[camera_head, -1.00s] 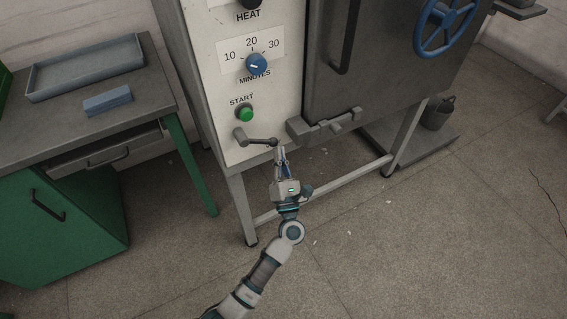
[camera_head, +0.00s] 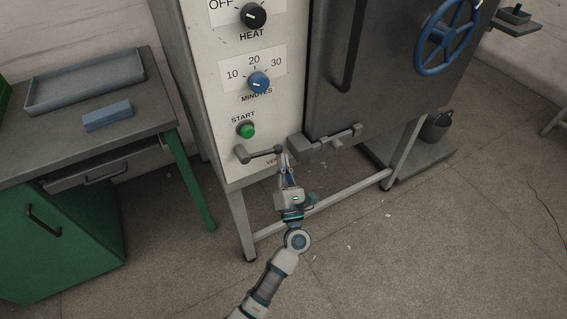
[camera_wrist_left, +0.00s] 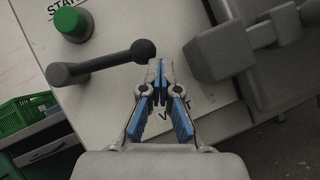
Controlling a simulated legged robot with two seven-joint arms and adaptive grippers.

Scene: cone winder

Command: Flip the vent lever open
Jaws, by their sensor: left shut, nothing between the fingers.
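The vent lever (camera_head: 259,154) is a dark grey arm with a round knob on the white panel below the green START button. It points to the right from its pivot, close to level. In the left wrist view the lever (camera_wrist_left: 103,63) has its knob just left of my fingertips. My left gripper (camera_head: 284,157) is shut and empty, its tips just right of and below the knob. In the wrist view the left gripper (camera_wrist_left: 161,66) shows its blue-padded fingers together. Whether it touches the knob, I cannot tell. The VENT label is partly hidden by the fingers. My right gripper is not in view.
A grey latch block (camera_head: 304,148) on the dark door sits close to the right of my gripper. The green START button (camera_head: 246,130), blue MINUTES knob (camera_head: 258,83) and black HEAT knob (camera_head: 253,16) are above. A blue handwheel (camera_head: 447,38) is at upper right. A bench (camera_head: 150,105) stands left.

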